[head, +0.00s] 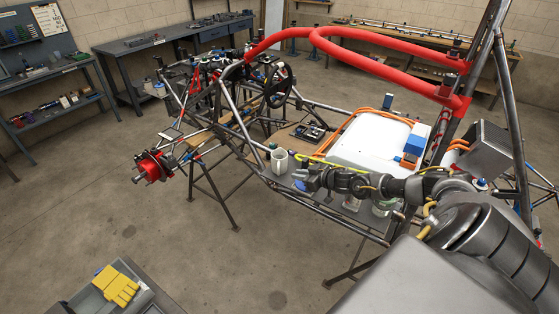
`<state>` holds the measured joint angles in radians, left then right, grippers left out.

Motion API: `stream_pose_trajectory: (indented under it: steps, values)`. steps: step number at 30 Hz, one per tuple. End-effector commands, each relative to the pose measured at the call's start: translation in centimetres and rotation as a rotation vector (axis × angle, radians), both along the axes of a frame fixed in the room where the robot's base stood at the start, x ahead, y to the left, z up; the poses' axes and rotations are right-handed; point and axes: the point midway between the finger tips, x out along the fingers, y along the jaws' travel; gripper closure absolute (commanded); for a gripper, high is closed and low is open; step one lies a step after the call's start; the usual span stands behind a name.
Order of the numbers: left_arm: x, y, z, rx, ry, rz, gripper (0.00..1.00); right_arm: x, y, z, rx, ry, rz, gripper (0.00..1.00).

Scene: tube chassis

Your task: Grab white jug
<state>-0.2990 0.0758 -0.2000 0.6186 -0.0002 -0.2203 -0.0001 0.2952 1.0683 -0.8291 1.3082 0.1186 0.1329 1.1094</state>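The white jug (279,162) is small in the head view. It stands upright at the side of the tube chassis (235,120), near the middle of the picture. My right arm comes in from the right, and my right gripper (302,180) is just right of and below the jug in the picture. I cannot tell whether it touches the jug. The fingers are dark and too small to show whether they are open or shut. A small blue object (300,186) shows at the gripper's tip. My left gripper is not in view.
A white panel (368,140) with blue blocks and orange cables lies right of the jug. Red padded tubes (390,62) arch above it. A steering wheel (277,86) stands farther back. Yellow gloves (117,286) lie at the lower left.

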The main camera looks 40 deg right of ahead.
Motion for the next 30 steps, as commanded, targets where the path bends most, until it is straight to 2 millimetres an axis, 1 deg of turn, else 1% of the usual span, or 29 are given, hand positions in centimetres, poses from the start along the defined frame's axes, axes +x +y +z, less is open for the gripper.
stream_pose_trajectory:
  steps: [2,4,9,13,16,20,22,30]
  values:
    - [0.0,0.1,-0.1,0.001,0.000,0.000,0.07,0.1,0.0,-0.1,0.002,0.000,0.001,0.84]
    - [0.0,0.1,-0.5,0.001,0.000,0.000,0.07,0.6,0.1,-0.5,0.002,-0.002,0.001,0.84]
    - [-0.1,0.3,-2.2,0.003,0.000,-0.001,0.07,3.1,0.7,-1.7,0.002,-0.004,0.000,0.84]
    - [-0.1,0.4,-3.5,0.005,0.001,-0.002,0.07,4.5,1.0,-2.3,0.000,-0.002,-0.002,0.84]
    - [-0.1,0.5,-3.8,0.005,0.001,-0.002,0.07,5.0,1.0,-2.3,-0.001,-0.002,-0.001,0.84]
    - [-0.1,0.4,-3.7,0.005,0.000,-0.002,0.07,5.1,1.1,-2.2,-0.002,0.000,-0.001,0.84]
    - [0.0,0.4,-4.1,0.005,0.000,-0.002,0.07,5.4,1.2,-2.4,-0.001,0.000,-0.001,0.84]
    - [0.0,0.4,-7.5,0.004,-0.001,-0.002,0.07,8.6,2.1,-3.9,-0.001,-0.003,0.000,0.84]
